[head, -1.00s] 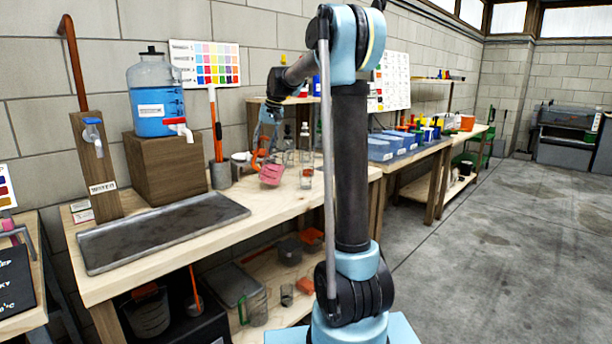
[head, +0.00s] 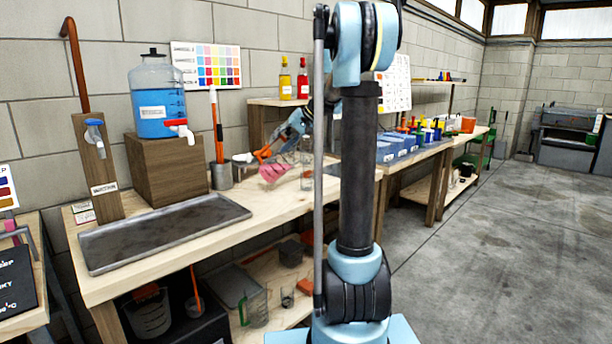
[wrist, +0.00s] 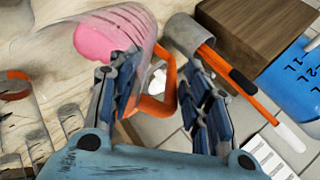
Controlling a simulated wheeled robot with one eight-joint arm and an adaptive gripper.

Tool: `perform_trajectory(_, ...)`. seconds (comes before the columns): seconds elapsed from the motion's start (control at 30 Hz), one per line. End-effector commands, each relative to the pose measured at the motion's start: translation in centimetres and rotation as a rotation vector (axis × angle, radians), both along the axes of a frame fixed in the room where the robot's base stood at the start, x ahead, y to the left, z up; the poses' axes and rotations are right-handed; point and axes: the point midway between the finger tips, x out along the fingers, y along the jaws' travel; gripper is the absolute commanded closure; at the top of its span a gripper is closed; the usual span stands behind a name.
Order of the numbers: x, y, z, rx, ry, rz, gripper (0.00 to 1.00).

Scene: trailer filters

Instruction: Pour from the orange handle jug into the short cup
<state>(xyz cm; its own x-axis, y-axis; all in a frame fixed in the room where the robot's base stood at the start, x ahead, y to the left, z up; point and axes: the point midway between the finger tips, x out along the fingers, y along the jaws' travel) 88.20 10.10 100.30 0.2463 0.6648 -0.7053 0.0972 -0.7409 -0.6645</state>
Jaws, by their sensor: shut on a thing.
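The orange handle jug is clear with pink liquid (head: 274,171) in it. It is held tilted above the bench, its mouth end toward the right in the head view. In the wrist view the jug (wrist: 112,38) is at the upper left, and its orange handle (wrist: 160,104) lies between the fingers of my gripper (wrist: 165,85). My gripper (head: 268,150) is shut on this handle. A clear glass vessel (head: 307,178) stands just right of the jug; I cannot tell whether it is the short cup. A vessel with a brownish rim (wrist: 14,86) shows at the wrist view's left edge.
A grey pot (head: 221,177) with an orange-handled tool stands left of the jug. A wooden block (head: 165,168) carries a blue-filled dispenser (head: 158,100). A grey tray (head: 165,232) lies in front. Yellow (head: 285,80) and red (head: 303,80) bottles stand on the shelf behind.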

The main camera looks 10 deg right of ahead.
Motion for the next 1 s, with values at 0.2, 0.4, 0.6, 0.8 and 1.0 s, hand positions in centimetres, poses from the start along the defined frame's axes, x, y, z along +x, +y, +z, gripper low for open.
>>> perform_trajectory(0.2,-0.03,-0.12,-0.08,0.025,-0.003,0.001,1.00)
perform_trajectory(0.4,-0.03,-0.20,-0.13,0.034,-0.004,0.001,1.00)
perform_trajectory(0.6,-0.05,-0.29,-0.18,0.044,-0.007,0.000,1.00)
perform_trajectory(0.8,-0.05,-0.36,-0.22,0.055,-0.009,0.001,1.00)
perform_trajectory(1.0,-0.07,-0.44,-0.29,0.064,-0.010,0.001,1.00)
